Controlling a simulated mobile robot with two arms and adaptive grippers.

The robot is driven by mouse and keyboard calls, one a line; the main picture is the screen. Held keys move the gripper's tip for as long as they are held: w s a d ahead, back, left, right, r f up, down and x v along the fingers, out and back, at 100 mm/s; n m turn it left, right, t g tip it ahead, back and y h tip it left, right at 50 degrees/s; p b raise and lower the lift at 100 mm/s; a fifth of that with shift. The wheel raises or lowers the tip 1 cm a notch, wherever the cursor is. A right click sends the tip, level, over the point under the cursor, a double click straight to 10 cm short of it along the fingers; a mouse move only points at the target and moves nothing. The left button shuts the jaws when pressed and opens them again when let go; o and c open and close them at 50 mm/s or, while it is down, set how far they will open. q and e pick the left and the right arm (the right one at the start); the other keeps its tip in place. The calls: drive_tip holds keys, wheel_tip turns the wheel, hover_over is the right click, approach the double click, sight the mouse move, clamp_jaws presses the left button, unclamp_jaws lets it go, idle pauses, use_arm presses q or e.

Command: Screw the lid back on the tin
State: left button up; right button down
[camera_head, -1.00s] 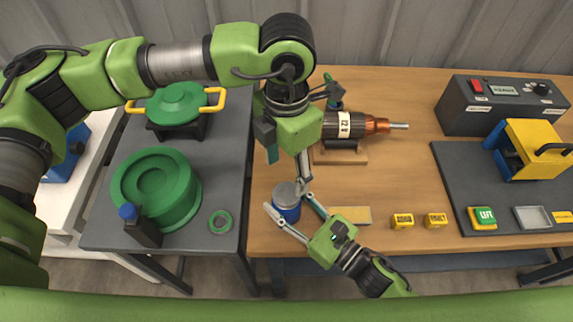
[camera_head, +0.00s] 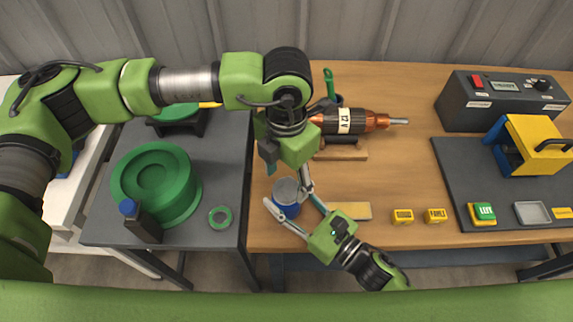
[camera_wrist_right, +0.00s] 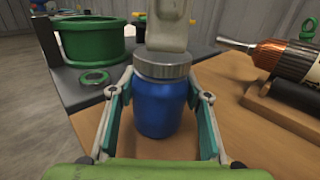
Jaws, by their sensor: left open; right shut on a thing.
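The blue tin (camera_head: 286,209) stands upright near the table's front left edge. Its grey ribbed lid (camera_head: 286,188) sits on top; I cannot tell how tightly. In the right wrist view the tin (camera_wrist_right: 160,108) stands below the lid (camera_wrist_right: 163,67). My right gripper (camera_head: 287,203) is shut on the tin's body, one finger on each side. My left gripper (camera_head: 289,176) is open and points down over the lid. One of its grey fingers (camera_wrist_right: 168,25) shows in front of the lid's top in the right wrist view; its other finger is hidden there.
A rotor (camera_head: 345,122) lies on a wooden stand behind the tin. Yellow blocks (camera_head: 403,216) lie to the right.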

use_arm(q)
drive_tip(key=shift+f, duration=1.35)
drive_tip(key=c, duration=1.1)
drive_tip(key=m, duration=0.8)
drive_tip(key=shift+m, duration=0.3)
drive_tip(key=o, duration=1.2)
